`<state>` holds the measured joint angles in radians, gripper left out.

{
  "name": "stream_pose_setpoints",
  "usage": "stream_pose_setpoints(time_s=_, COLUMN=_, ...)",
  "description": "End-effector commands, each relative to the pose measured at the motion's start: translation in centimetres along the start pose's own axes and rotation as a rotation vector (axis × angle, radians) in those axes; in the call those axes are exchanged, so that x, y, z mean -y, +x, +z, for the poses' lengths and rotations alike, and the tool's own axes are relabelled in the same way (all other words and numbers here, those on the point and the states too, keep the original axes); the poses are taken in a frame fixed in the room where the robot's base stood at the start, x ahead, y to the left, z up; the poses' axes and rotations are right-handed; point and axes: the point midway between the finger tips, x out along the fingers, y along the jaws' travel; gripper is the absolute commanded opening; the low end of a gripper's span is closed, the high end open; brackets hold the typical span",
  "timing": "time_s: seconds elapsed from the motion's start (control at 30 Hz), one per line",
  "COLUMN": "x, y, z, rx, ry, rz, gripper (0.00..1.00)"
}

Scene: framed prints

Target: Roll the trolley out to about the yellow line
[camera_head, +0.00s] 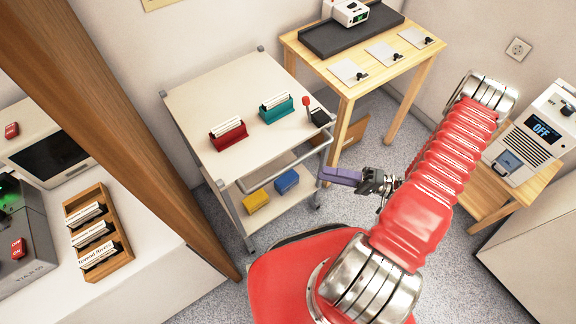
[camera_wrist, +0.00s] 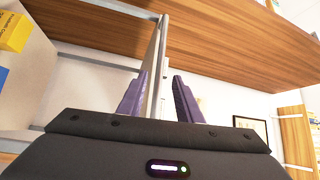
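The trolley (camera_head: 190,100) is a pale two-shelf cart with grey posts, standing against the wall. Its grey handle bar (camera_head: 285,175) runs along the near right side. My gripper (camera_head: 328,173) is at the far right end of this handle, with purple fingers reaching left. In the wrist view a grey bar (camera_wrist: 156,70) stands between the two spread fingers (camera_wrist: 160,98), with a visible gap to the right finger, so the gripper looks open around it. I cannot tell whether the left finger touches it. No yellow line shows in either view.
The trolley carries a red file holder (camera_head: 228,134), a teal one (camera_head: 276,110) and a dark red-knobbed item (camera_head: 318,117); yellow (camera_head: 256,202) and blue (camera_head: 286,182) boxes lie below. A wooden table (camera_head: 350,90) stands close right, a wooden post (camera_head: 120,120) left. Grey floor (camera_head: 405,135) shows between.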

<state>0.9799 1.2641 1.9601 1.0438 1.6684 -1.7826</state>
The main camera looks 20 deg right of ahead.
Motion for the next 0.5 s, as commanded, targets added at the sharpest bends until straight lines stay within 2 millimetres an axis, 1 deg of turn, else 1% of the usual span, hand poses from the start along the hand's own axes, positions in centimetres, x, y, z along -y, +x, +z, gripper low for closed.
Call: stream_pose_setpoints(time_s=0.5, x=0.0, y=6.4, z=0.0, rx=0.003, ry=0.001, rz=0.0, gripper=0.32)
